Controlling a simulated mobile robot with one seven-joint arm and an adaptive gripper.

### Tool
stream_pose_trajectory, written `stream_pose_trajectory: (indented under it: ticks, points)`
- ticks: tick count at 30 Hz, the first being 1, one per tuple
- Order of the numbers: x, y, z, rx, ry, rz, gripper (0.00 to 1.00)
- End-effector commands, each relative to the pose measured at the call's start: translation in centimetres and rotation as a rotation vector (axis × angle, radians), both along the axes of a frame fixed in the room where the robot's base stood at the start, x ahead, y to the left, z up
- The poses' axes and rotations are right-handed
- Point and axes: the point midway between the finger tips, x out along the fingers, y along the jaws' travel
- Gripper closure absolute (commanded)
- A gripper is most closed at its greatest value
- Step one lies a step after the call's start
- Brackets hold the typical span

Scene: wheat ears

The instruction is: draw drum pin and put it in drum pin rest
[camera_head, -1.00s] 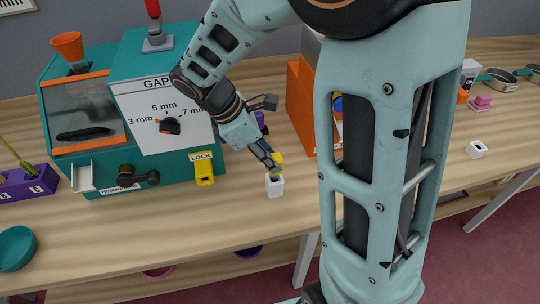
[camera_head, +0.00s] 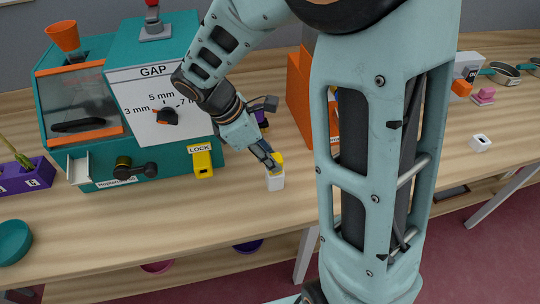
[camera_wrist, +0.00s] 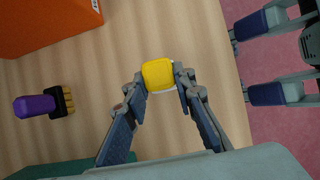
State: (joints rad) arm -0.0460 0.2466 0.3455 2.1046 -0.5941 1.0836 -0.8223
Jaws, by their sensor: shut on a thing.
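My gripper (camera_head: 272,163) is shut on the yellow drum pin (camera_head: 278,158), whose yellow head (camera_wrist: 158,75) sits between the two fingertips in the wrist view. The white drum pin rest (camera_head: 275,181) stands on the table directly below the pin. The pin's lower part is hidden, and it appears to be in or right at the top of the rest. Only a thin white edge of the rest shows around the yellow head in the wrist view. The yellow lock part (camera_head: 202,162) is on the front of the teal machine (camera_head: 125,90), left of my gripper.
An orange box (camera_head: 298,95) stands behind my gripper, partly hidden by my arm. A purple-handled brush (camera_wrist: 40,104) lies near the machine. Another small white holder (camera_head: 480,143) is at the right. The table in front of the rest is clear.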

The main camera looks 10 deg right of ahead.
Motion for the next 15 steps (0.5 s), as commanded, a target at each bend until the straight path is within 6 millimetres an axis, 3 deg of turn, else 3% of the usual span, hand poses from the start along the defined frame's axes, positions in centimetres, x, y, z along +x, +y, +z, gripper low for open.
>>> stream_pose_trajectory:
  ticks: [2,3,7,15]
  points:
    - [0.00,-0.01,-0.34,0.000,0.000,0.000,1.00]
    - [0.01,-0.01,-0.23,0.000,0.000,0.000,0.73]
    - [0.00,0.00,-0.20,0.000,0.000,0.000,0.59]
    - [0.00,0.01,-0.20,0.000,0.000,0.000,0.56]
